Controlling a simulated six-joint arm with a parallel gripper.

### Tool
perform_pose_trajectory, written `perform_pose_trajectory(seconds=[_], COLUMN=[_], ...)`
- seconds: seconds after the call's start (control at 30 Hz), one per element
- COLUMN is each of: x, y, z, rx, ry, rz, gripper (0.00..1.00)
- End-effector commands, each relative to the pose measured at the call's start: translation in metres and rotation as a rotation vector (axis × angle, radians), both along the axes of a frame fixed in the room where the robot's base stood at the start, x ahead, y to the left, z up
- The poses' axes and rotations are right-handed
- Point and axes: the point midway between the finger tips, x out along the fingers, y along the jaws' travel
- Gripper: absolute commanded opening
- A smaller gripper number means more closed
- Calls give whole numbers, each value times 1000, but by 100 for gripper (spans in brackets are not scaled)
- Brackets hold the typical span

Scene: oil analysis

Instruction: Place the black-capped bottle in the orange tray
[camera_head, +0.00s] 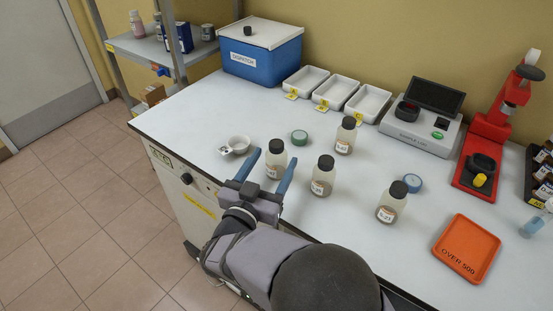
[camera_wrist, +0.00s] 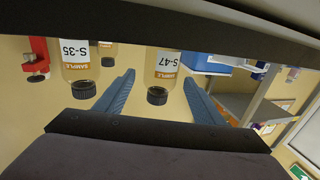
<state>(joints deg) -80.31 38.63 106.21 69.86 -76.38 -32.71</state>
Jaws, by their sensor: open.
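Several amber-clear sample bottles with black caps stand upright on the white bench. The bottle labelled S-47 (camera_head: 276,161) shows between the fingers of my gripper (camera_head: 275,155); it also shows in the wrist view (camera_wrist: 159,80), where the picture is upside down. My gripper is open, with a blue finger on each side of this bottle; I cannot tell whether either touches it. Bottle S-35 (camera_head: 322,178) stands just to the right, outside the fingers. Two more bottles stand at the back (camera_head: 345,138) and front right (camera_head: 391,206). The orange tray (camera_head: 483,245), marked OVER 500, lies empty at the right.
White trays (camera_head: 339,93), a blue box (camera_head: 262,60), a grey analyser (camera_head: 412,132) and a red stand (camera_head: 487,150) line the back.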

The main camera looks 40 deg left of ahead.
Motion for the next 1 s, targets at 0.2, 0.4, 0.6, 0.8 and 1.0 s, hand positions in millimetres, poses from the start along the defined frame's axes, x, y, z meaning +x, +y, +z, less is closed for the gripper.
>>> perform_pose_trajectory(seconds=[0.2, 0.4, 0.6, 0.8, 1.0], x=[15, 21, 46, 63, 65], y=[3, 5, 10, 16, 17], z=[0, 0, 0, -1, -2], rx=[-1, -1, 0, 0, -1], ry=[0, 1, 1, 1, 1], rz=[-1, -2, -4, -1, 0], gripper=[63, 63, 63, 63, 63])
